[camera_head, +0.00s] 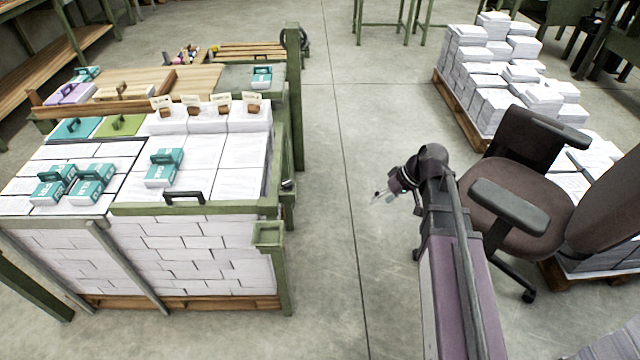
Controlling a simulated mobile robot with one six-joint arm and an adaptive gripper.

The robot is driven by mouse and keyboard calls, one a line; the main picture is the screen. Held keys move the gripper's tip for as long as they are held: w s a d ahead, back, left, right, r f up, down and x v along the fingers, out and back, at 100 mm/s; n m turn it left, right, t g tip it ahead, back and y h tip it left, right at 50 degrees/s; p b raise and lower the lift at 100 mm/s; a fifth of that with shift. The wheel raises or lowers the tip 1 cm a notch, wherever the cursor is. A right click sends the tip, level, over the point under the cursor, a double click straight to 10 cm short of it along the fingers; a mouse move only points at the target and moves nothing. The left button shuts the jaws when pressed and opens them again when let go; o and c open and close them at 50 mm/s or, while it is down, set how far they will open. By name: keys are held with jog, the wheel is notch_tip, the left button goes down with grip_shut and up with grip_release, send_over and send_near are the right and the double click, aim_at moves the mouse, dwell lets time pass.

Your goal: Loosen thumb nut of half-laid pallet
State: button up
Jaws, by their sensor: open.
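A pallet (180,302) at the left carries tight stacks of white paper inside a green frame (190,208). The top layer is uneven, with a few teal-labelled blocks on it. A small dark knob (288,185) sits on the right side of the frame; it may be the thumb nut, but it is too small to tell. My gripper (378,197) is open and empty, over the bare floor to the right of the frame and well apart from it. Its fingertips point left.
An office chair (515,180) stands close to the right of my arm. Another pallet of paper stacks (490,85) is at the back right. A green post (294,95) rises behind the frame. A clear concrete aisle (335,260) lies between frame and arm.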

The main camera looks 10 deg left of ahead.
jog(key=a, duration=0.1)
notch_tip(320, 180, up, 6)
jog(key=r+m+h+p, duration=0.1)
jog(key=m+h+p, duration=0.75)
jog(key=m, duration=0.85)
send_over(287, 182)
jog(key=p, duration=0.1)
jog(key=y, duration=0.2)
jog(key=shift+a+f+t, duration=0.1)
jog(key=shift+f+t, duration=0.15)
jog(key=shift+t, duration=0.05)
jog(key=shift+f, duration=0.1)
notch_tip(287, 182, down, 14)
jog(key=b, duration=1.3)
jog(key=shift+r+b, duration=0.2)
jog(key=shift+b, duration=0.2)
jog(key=c, duration=1.2)
